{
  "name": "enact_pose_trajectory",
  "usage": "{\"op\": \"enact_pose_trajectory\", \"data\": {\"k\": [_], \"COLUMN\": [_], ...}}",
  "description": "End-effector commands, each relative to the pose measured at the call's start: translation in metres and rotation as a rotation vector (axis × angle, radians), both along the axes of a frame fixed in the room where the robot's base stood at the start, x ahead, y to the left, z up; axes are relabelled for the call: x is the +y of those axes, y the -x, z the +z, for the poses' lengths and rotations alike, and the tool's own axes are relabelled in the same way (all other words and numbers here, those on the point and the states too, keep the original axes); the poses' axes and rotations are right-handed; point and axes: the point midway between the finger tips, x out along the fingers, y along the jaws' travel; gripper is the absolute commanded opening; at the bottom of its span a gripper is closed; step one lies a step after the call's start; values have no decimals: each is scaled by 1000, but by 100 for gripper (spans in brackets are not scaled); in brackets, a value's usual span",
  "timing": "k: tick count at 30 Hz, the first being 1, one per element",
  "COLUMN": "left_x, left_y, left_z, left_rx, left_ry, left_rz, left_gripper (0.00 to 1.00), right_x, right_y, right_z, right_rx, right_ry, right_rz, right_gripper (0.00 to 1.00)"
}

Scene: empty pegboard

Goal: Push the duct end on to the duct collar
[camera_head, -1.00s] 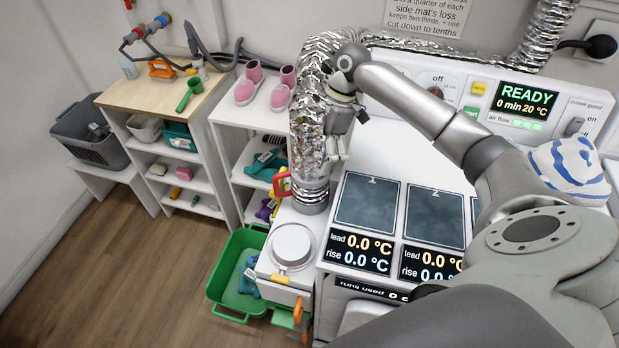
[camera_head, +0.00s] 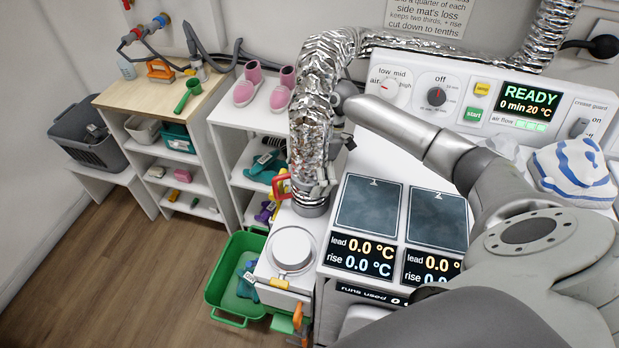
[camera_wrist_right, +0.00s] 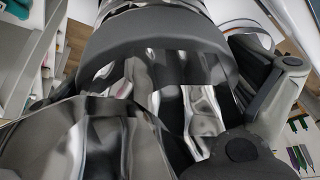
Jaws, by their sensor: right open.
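The silver foil duct (camera_head: 311,115) hangs down at the left end of the white machine. Its lower end, the duct end (camera_head: 311,206), has a grey band and sits low beside a red handle (camera_head: 281,186). In the right wrist view the dark grey band (camera_wrist_right: 150,45) and shiny foil (camera_wrist_right: 85,140) fill the picture. My left gripper is out of view.
A round white disc (camera_head: 292,248) is on the ledge in front of the duct. Dark mats (camera_head: 368,205) and displays lie to the right. A green crate (camera_head: 227,275) stands on the floor below. Shelves with shoes (camera_head: 246,88) stand left of the duct.

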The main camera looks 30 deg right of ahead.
Motion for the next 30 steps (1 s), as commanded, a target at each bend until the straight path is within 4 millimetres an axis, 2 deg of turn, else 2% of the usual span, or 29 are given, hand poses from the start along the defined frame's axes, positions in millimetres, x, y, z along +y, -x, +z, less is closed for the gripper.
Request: {"op": "enact_pose_trajectory", "data": {"k": [5, 12, 21, 30], "left_x": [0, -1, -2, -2], "left_y": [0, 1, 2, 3], "left_z": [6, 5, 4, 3], "left_rx": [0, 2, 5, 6], "left_ry": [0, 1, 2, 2], "left_rz": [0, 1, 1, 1], "left_gripper": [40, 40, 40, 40], "right_x": [7, 7, 7, 7], "right_y": [-1, -1, 0, 0], "right_z": [-15, -17, -18, -16], "right_rx": [-1, -2, 0, 1], "right_ry": [0, 1, 1, 0], "right_rz": [0, 0, 0, 1], "right_gripper": [100, 100, 64, 64]}}
